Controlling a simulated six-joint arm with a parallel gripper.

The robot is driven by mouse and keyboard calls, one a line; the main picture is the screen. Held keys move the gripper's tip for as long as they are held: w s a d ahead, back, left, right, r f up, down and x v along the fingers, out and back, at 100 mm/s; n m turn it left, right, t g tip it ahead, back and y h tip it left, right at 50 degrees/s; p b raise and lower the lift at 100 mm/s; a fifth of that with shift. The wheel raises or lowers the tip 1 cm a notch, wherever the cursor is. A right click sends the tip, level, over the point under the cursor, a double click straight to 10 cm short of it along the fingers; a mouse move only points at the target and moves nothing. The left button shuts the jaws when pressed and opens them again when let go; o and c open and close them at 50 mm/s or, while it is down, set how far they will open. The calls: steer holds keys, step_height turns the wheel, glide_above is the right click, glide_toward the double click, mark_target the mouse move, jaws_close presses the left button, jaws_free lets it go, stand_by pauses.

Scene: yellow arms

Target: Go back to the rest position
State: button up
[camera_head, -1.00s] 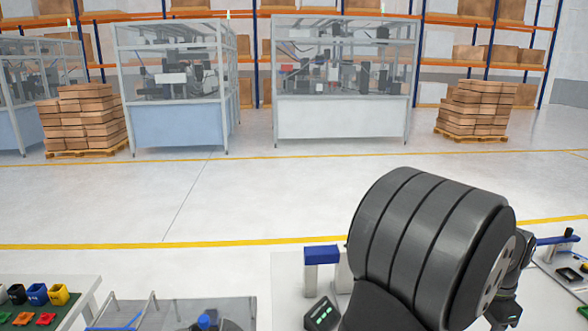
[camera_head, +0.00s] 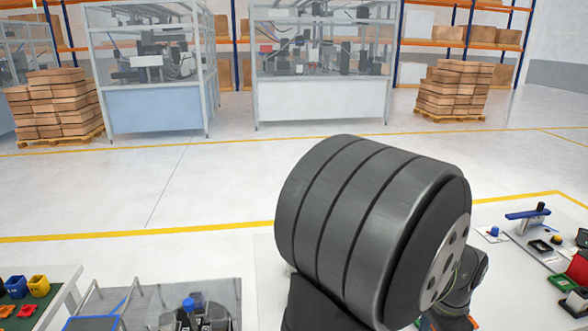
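A large dark grey ribbed cylinder, a link of my own arm, fills the lower middle of the head view. A smaller dark part of my arm shows behind it at the lower right. My gripper is not in view, so its fingers and anything in them cannot be seen. The white worktable (camera_head: 266,262) shows beside the arm, and the arm hides much of it.
Yellow and blue bins (camera_head: 39,286) stand at lower left, near a grey fixture with a blue knob (camera_head: 189,304). A blue-lever fixture (camera_head: 527,214) and green-based parts (camera_head: 565,283) are at right. Beyond lie open floor (camera_head: 190,190), glazed machine cabinets (camera_head: 320,104) and box pallets (camera_head: 455,92).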

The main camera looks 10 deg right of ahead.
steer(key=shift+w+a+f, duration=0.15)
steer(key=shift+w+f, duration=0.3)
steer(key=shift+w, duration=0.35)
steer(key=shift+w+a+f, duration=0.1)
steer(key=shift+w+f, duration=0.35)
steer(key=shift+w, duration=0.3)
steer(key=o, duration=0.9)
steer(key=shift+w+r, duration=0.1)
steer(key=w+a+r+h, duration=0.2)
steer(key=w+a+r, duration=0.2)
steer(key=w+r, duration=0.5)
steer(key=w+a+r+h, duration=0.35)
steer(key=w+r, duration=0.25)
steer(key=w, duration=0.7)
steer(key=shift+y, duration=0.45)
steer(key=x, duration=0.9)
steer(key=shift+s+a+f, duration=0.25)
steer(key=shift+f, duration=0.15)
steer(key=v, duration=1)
